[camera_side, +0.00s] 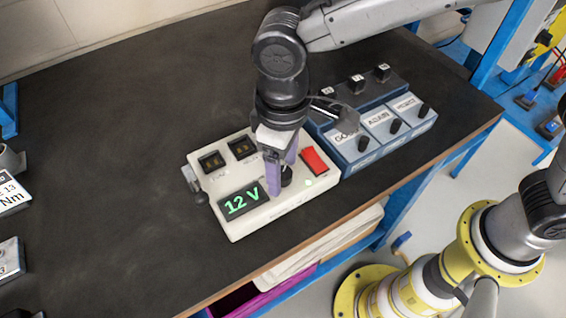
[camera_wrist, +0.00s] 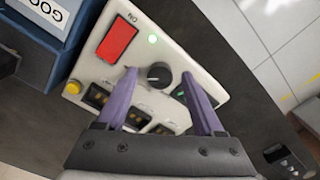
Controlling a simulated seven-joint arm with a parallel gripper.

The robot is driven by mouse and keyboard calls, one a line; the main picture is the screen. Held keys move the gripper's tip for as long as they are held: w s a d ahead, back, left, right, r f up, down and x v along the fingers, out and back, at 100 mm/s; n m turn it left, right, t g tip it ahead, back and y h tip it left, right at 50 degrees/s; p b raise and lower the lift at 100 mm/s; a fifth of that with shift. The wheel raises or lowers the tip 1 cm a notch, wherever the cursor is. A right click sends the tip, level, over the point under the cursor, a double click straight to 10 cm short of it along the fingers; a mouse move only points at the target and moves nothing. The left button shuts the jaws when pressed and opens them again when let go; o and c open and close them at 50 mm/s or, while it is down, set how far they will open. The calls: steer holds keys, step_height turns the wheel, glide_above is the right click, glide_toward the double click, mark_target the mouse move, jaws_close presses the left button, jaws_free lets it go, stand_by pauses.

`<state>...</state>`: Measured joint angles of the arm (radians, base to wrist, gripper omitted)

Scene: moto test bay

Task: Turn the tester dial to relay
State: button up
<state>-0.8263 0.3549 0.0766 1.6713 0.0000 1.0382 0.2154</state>
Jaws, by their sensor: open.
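The tester is a cream box (camera_side: 240,222) on the dark bench top. Its screen (camera_side: 242,201) reads "12 V" in green. Its black round dial (camera_side: 286,176) is partly hidden by my gripper in the side view; the wrist view shows the dial (camera_wrist: 158,75) more fully. My gripper (camera_side: 283,177) points down over the tester with its purple fingers. In the wrist view my gripper (camera_wrist: 160,72) is open, one finger on each side of the dial, with gaps visible. I cannot tell whether the fingertips are level with the dial. The dial's position labels are not readable.
The tester carries a red switch (camera_side: 315,161) marked ON in the wrist view, a lit green lamp (camera_wrist: 152,39), a yellow button (camera_wrist: 73,87) and dark sockets (camera_side: 212,161). A blue box with several knobs (camera_side: 364,158) stands right beside it.

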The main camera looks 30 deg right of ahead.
jaws_close()
steer(key=shift+n, duration=0.3)
steer(key=n, duration=0.9)
stand_by(0.4)
stand_by(0.3)
jaws_free()
steer(key=shift+r, duration=0.1)
